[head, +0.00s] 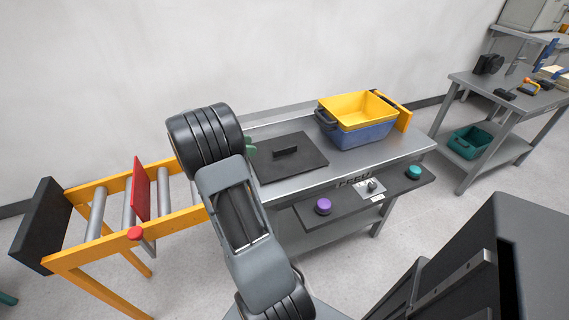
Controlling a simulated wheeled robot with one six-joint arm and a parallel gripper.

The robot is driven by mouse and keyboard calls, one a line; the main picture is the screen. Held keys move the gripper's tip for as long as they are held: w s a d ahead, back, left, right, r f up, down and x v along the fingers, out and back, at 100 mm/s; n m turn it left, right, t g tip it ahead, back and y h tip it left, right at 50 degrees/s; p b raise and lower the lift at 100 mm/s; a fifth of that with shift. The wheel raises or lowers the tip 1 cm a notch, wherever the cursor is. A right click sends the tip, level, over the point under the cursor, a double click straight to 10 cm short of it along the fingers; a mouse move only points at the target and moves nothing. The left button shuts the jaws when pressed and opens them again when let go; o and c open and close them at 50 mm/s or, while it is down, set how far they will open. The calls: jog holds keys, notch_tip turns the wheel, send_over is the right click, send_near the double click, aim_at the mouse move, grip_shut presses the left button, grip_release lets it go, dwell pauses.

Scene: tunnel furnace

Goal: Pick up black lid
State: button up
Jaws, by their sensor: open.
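The black lid (307,171) is a flat dark plate with a raised bar handle (286,152) in its middle. It lies flat on the steel feed table (370,167), left of the bins. My arm reaches up in front of the table, and its black joint covers the area left of the lid. My gripper does not show; the arm hides that area. A small green piece (250,148) shows at the lid's left edge beside my arm; I cannot tell what it is.
A yellow bin (357,105) sits in a blue bin (364,136) right of the lid. A front panel carries a purple button (323,206) and a teal button (413,171). A yellow-framed roller conveyor (90,262) with a red plate (140,188) stands left. A dark cabinet (470,255) stands near right.

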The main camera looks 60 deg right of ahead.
aim_at(282, 148)
jog(key=b+x, duration=0.2)
jog(key=x, duration=1.1)
jog(key=shift+s+d+r, duration=0.1)
jog(key=shift+d, duration=0.05)
jog(key=shift+c, duration=0.5)
grip_shut()
